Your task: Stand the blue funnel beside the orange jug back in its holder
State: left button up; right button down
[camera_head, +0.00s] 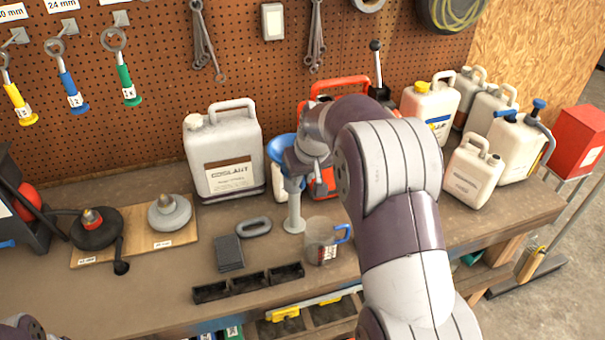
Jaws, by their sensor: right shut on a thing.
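The blue funnel (280,150) is at mid-picture, its wide mouth up, right at my right gripper (303,161). My right gripper is shut on the funnel; the hand and wrist hide part of it. Directly below is a pale grey stand (294,208) with a round foot on the bench, which looks like the holder. I cannot tell whether the funnel's spout is inside the stand's top. The orange jug (341,84) stands behind, mostly hidden by my right arm. My left gripper is out of view; only a bit of my left arm shows at the lower left corner.
A white coolant jug (227,160) stands left of the funnel, and a clear measuring cup with a blue handle (324,241) in front to the right. A black tray (249,283) lies at the bench's front. Several pale jugs (473,172) stand at right.

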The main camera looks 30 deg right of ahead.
jog(key=shift+f+b, duration=0.35)
jog(key=shift+f, duration=0.2)
jog(key=c, duration=1)
grip_release()
jog(key=shift+r, duration=0.1)
jog(key=shift+s+r, duration=0.2)
jog(key=shift+r, duration=0.2)
jog(key=v, duration=1.1)
jog(key=shift+s+r, duration=0.2)
jog(key=shift+r, duration=0.15)
